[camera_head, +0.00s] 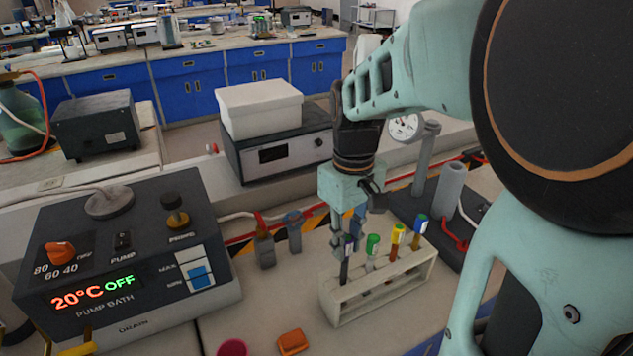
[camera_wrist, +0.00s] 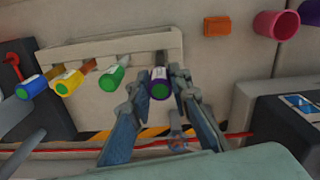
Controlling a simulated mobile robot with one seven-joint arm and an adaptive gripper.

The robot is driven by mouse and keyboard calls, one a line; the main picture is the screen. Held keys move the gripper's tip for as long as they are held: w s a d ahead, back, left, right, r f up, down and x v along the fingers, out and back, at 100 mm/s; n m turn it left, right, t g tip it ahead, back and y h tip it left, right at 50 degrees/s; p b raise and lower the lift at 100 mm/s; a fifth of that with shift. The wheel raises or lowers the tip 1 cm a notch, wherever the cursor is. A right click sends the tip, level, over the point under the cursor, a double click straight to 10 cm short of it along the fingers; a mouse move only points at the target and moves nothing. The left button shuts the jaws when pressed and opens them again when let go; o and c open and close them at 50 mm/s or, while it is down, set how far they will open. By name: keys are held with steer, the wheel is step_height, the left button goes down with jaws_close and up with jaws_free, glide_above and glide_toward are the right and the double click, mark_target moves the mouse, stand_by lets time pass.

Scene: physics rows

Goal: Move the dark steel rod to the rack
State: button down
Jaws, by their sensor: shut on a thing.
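The dark rod (camera_head: 344,270) hangs roughly upright below my gripper (camera_head: 348,238), at the left end of the pale rack (camera_head: 385,299). Its purple-banded top with a green end (camera_wrist: 160,86) shows between the fingers in the wrist view. My gripper (camera_wrist: 162,100) is shut on it. The rod's lower end meets the rack's left end in the picture; whether it sits in a hole, I cannot tell. Tubes with green (camera_head: 373,243), yellow-orange (camera_head: 398,233) and blue (camera_head: 420,223) caps stand in the rack to the right of the rod.
A pump bath (camera_head: 130,270) stands at left. An orange block (camera_head: 292,342) and a pink cup (camera_head: 232,347) are at the front; the wrist view also shows a purple cup (camera_wrist: 313,16). A dark stand with a grey cylinder (camera_head: 451,187) is at right.

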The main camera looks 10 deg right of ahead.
steer(key=shift+f+b, duration=0.9)
steer(key=shift+f, duration=0.4)
steer(key=c, duration=1.3)
jaws_free()
steer(key=shift+r, duration=0.2)
steer(key=shift+r+p, duration=3)
steer(key=shift+r, duration=0.4)
